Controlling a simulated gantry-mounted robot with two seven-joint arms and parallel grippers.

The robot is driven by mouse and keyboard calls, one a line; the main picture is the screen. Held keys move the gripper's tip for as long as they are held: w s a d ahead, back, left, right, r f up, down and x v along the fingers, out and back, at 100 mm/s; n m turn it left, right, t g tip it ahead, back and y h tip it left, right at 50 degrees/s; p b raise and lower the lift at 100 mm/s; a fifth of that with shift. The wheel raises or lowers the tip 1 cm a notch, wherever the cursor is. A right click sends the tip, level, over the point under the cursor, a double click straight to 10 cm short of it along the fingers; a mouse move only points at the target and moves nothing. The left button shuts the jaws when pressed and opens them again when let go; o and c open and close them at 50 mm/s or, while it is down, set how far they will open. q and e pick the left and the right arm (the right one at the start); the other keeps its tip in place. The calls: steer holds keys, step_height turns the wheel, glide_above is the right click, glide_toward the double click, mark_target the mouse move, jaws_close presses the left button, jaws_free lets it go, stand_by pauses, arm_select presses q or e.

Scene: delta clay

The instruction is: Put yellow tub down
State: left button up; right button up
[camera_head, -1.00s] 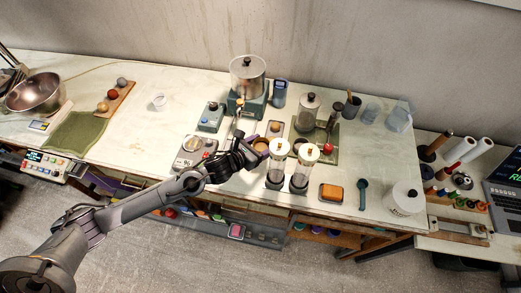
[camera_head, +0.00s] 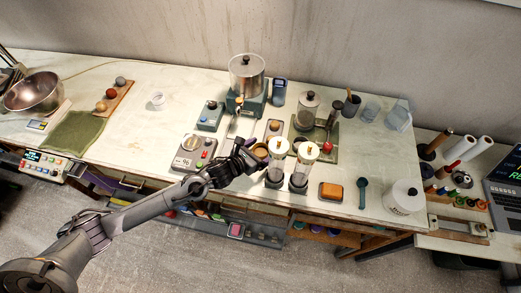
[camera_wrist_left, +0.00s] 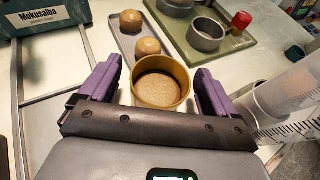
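The yellow tub (camera_wrist_left: 162,95) is upright in the left wrist view, with a brown, grainy filling inside. It also shows in the head view (camera_head: 260,151), partly hidden by my gripper. My left gripper (camera_wrist_left: 160,88) has one purple finger on each side of the tub. A gap shows between the left finger and the tub wall, and the right finger is close to the wall, so the gripper looks open around it. The tub's base is hidden, so its contact with the table is hard to see. My right gripper is not in view.
A scale (camera_head: 194,151) stands to the left.

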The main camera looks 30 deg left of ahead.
arm_select(q)
steer(key=shift+r, duration=0.2)
steer(key=s+r+n, duration=0.1)
steer(key=s+n, duration=0.2)
steer(key=s, duration=0.1)
steer(key=s+r+n+g+y, duration=0.1)
steer(key=s+n, duration=0.3)
steer(key=s, duration=0.1)
steer(key=s+r+n, duration=0.1)
steer(key=s+n, duration=0.2)
steer(key=s, duration=0.2)
steer(key=shift+s+d+g+y, duration=0.1)
steer(key=shift+g+y, duration=0.3)
steer(key=s+f+n+g+y, duration=0.1)
steer(key=s+n+g, duration=0.2)
steer(key=s+n, duration=0.5)
steer(key=s+f+n+g, duration=0.1)
steer(key=s+n+g, duration=0.3)
steer(key=n, duration=1.5)
steer(key=s, duration=0.4)
steer(key=shift+d+g+y, duration=0.3)
steer(key=shift+d+y, duration=0.05)
steer(key=shift+y, duration=0.05)
